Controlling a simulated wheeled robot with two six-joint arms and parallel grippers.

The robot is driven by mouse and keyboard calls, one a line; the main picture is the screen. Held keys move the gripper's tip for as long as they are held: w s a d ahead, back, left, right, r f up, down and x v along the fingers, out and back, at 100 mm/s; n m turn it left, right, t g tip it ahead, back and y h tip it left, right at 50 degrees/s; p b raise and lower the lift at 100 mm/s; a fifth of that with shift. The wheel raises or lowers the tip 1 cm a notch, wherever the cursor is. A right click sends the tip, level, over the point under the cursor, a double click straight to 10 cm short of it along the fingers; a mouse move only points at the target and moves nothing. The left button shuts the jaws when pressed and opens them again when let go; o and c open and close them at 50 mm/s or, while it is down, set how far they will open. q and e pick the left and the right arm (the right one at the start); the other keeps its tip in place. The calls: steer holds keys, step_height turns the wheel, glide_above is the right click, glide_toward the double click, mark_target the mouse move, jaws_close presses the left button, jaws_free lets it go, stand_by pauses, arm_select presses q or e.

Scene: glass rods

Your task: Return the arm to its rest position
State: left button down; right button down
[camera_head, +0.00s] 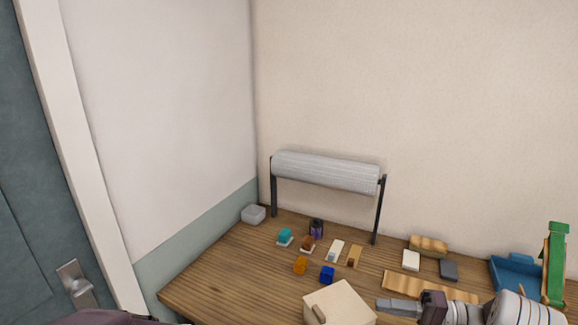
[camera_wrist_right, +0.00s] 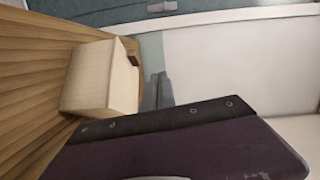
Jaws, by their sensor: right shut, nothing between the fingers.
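My right gripper (camera_head: 380,306) comes in from the lower right of the head view, low over the wooden table (camera_head: 200,278). Its grey fingers are together with nothing between them, pointing left beside a pale wooden box (camera_head: 338,300). In the right wrist view the closed fingers (camera_wrist_right: 157,92) show in the middle, with the box (camera_wrist_right: 95,82) to their left. I cannot tell the exact gap between fingers and box. My left gripper is not in view.
A grey roll (camera_head: 325,170) on a dark stand is at the back. A blue tray (camera_head: 515,275) and green piece (camera_head: 556,265) stand right. The table's left part is clear.

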steer(key=s+a+n+g+h+b, duration=0.4)
steer(key=s+a+g, duration=0.55)
steer(key=a, duration=0.75)
steer(key=s+d+f+n+t+h, duration=0.1)
steer(key=s+d+f+t+h, duration=0.1)
steer(key=s+f+h, duration=0.55)
steer(key=d+f+m+t+h, duration=0.3)
steer(key=d+f+t+h, duration=0.1)
steer(key=d, duration=0.4)
steer(key=shift+s+d+h, duration=0.2)
steer(key=shift+s+h, duration=0.2)
steer(key=shift+h, duration=0.15)
